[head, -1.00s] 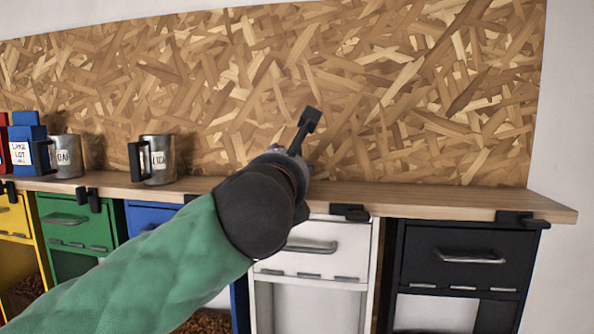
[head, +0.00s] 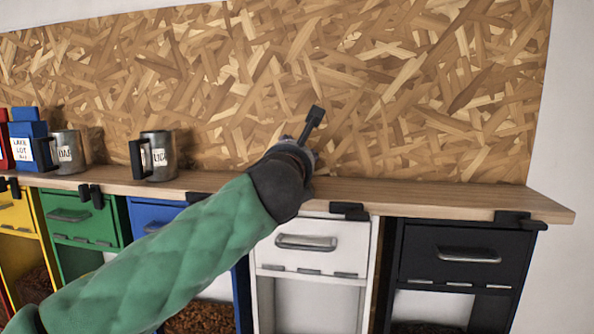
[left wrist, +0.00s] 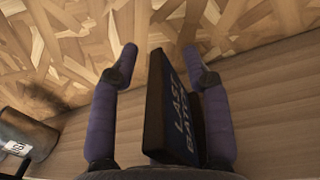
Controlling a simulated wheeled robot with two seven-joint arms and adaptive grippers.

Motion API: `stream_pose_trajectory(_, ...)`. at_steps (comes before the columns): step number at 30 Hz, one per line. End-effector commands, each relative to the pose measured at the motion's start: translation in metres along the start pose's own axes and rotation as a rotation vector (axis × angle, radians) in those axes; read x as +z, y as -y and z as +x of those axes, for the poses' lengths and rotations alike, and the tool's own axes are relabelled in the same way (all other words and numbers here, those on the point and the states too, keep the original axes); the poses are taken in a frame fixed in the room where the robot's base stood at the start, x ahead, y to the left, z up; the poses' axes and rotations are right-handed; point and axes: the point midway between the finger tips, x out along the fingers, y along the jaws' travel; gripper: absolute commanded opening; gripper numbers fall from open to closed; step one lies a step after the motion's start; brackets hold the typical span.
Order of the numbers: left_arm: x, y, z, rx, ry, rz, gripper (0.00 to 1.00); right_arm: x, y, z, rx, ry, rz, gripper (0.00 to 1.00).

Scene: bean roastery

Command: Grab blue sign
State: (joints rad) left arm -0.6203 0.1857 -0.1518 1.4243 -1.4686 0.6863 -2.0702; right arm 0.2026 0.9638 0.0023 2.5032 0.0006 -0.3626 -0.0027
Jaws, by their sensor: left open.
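In the head view my left wrist (head: 282,180) reaches over the shelf and hides the sign and most of the gripper. My right gripper is not in view.
The wooden shelf (head: 430,197) runs before a chipboard panel (head: 420,90). Two metal mugs, one labelled (head: 160,157) and one farther left (head: 68,152), stand beside a bright blue labelled block (head: 30,148). Coloured drawers are below. The shelf's right part is clear.

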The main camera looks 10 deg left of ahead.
Motion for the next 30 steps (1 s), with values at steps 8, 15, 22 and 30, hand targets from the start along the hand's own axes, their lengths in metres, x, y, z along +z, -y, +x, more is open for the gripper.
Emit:
stream_pose_trajectory(8, 0.000, 0.000, 0.000, 0.000, 0.000, 0.000, 0.00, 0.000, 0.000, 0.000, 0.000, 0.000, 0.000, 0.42)
stream_pose_trajectory(15, 0.000, 0.000, 0.000, 0.000, -0.001, 0.000, 0.00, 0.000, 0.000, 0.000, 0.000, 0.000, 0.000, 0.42)
stream_pose_trajectory(22, 0.004, 0.001, 0.000, 0.000, -0.001, 0.000, 0.00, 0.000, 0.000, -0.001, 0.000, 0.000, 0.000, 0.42)
stream_pose_trajectory(30, 0.042, -0.006, -0.003, 0.003, 0.004, -0.005, 0.00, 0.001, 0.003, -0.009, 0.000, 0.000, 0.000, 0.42)
